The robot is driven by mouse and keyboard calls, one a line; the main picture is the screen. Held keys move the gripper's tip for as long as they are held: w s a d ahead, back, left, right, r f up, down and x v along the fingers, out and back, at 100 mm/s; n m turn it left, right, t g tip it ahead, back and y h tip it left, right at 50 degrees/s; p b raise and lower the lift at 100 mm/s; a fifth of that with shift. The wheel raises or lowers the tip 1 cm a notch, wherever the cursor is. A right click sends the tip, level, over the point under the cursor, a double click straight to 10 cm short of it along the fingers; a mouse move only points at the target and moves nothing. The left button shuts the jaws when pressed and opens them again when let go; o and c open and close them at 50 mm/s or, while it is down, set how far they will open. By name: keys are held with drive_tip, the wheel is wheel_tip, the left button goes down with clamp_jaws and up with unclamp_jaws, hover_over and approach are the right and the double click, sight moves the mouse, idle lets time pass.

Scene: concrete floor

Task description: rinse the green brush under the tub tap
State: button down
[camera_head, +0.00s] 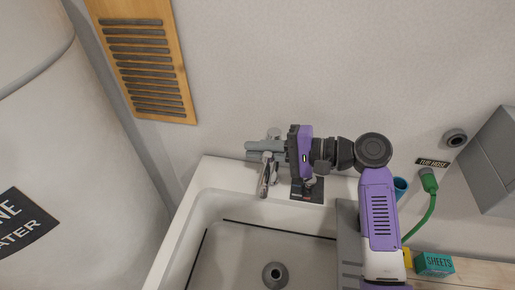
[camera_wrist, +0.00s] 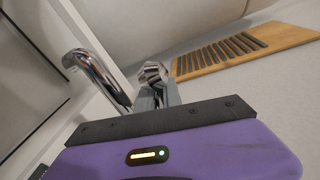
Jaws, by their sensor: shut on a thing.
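The chrome tub tap (camera_head: 265,178) stands on the back rim of the white tub (camera_head: 215,178). Its curved spout (camera_wrist: 97,76) shows at the left of the wrist view, with a round chrome tap handle (camera_wrist: 153,71) right of it. My gripper (camera_head: 262,150) reaches left over the rim from its purple body, and its grey fingers are at the tap. They look shut on the handle, though the contact is partly hidden. No water shows from the spout. I cannot see a green brush in either view.
A drain fitting (camera_head: 275,275) sits in the tub floor. At right are a green hose (camera_head: 431,205) below a "TUB HOSE" label, a blue cup (camera_head: 400,187) partly behind my arm, and a teal "SHEETS" box (camera_head: 435,263). A wooden vent (camera_head: 150,60) is on the wall.

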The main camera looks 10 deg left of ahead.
drive_tip(key=shift+w+r+m+p, duration=0.1)
drive_tip(key=shift+r+m+p, duration=0.35)
drive_tip(key=shift+p, duration=0.75)
drive_tip(key=shift+f, duration=0.1)
drive_tip(key=c, duration=1.5)
unclamp_jaws()
drive_tip(key=shift+d, duration=0.1)
drive_tip(key=b+v, duration=0.1)
drive_tip(key=v, duration=0.6)
drive_tip(key=shift+d+b, duration=0.35)
drive_tip(key=shift+b, duration=0.05)
